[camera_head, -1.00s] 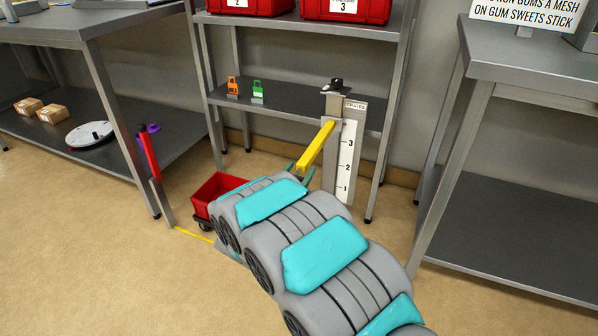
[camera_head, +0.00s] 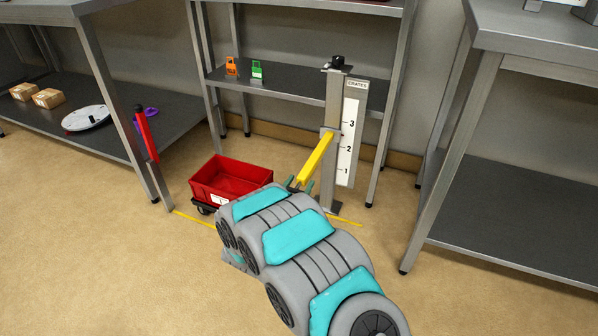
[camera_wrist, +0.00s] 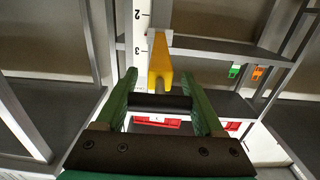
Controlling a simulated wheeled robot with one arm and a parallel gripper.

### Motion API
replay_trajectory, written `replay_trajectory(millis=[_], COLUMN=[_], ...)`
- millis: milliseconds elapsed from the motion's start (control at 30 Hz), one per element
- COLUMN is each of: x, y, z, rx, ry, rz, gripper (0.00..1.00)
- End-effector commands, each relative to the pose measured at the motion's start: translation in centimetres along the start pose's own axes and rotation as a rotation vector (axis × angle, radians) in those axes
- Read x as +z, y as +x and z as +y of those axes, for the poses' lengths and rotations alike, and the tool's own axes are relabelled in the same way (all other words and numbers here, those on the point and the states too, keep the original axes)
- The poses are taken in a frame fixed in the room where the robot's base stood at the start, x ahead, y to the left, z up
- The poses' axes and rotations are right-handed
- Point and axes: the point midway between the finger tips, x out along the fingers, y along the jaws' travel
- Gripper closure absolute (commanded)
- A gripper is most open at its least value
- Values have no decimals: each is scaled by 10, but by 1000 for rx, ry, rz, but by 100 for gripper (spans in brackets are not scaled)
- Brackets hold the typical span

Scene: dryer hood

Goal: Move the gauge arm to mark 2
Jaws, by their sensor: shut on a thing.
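The gauge is an upright grey post (camera_head: 333,105) with a white scale (camera_head: 349,143) marked 1, 2 and 3 under a "CRATES" label. The yellow gauge arm (camera_head: 316,159) sticks out from the post towards me. Its collar (camera_head: 328,133) sits between marks 3 and 2 in the head view. The wrist view shows the scale upside down, with the gauge arm (camera_wrist: 160,68) also between 2 and 3. My gripper (camera_wrist: 160,78) has its green fingers either side of the arm's near end, shut on its black crossbar (camera_wrist: 160,102). In the head view my wrist hides most of the gripper.
A red crate (camera_head: 232,181) on a low cart stands left of the gauge, by a yellow floor line (camera_head: 193,218). A post with a red bar (camera_head: 147,135) is further left. Shelving (camera_head: 300,84) stands behind; a grey table (camera_head: 540,57) is at right.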

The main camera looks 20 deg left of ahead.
Motion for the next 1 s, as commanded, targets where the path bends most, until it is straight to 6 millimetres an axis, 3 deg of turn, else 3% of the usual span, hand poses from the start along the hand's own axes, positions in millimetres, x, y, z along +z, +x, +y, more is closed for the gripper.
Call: replay_trajectory(millis=[33,100,300,767,800,1000], x=[16,29,52,56,56,56], y=[0,0,0,0,0,0], z=[0,0,0,0,0,0], rx=[0,0,1,1,1,1], ry=[-3,-2,1,3,3,2], rz=[-3,-3,-3,0,0,0], gripper=[100,100,100,100,27,4])
